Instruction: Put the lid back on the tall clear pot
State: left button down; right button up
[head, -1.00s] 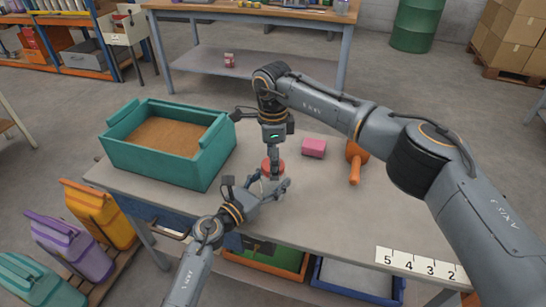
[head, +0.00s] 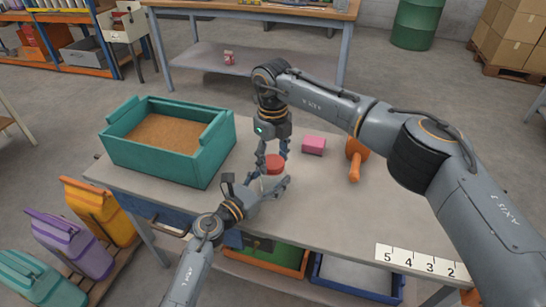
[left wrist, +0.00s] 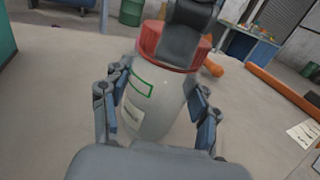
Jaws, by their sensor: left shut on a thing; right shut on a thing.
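The tall clear pot (left wrist: 155,100) looks whitish and has a pale label with a green outline. It stands upright on the table between the fingers of my left gripper (left wrist: 158,112), which is shut on its body. In the head view my left gripper (head: 276,187) comes from the front left and hides much of the pot. The red lid (head: 274,165) is at the pot's mouth and shows in the left wrist view (left wrist: 150,40). My right gripper (head: 271,160) points down from above, shut on the lid. I cannot tell how tightly the lid sits.
A teal bin (head: 180,166) with brown contents stands left on the table (head: 330,210). A pink block (head: 313,144) and an orange tool-like object (head: 355,160) lie right of the grippers. The table's front right is clear apart from a number strip (head: 420,264).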

jog(key=shift+m, duration=0.9)
jog(key=o, duration=1.4)
jog(key=shift+c, duration=0.2)
notch_tip(320, 180, up, 12)
pick_arm(q)
jog(key=shift+c, duration=1.4)
grip_release()
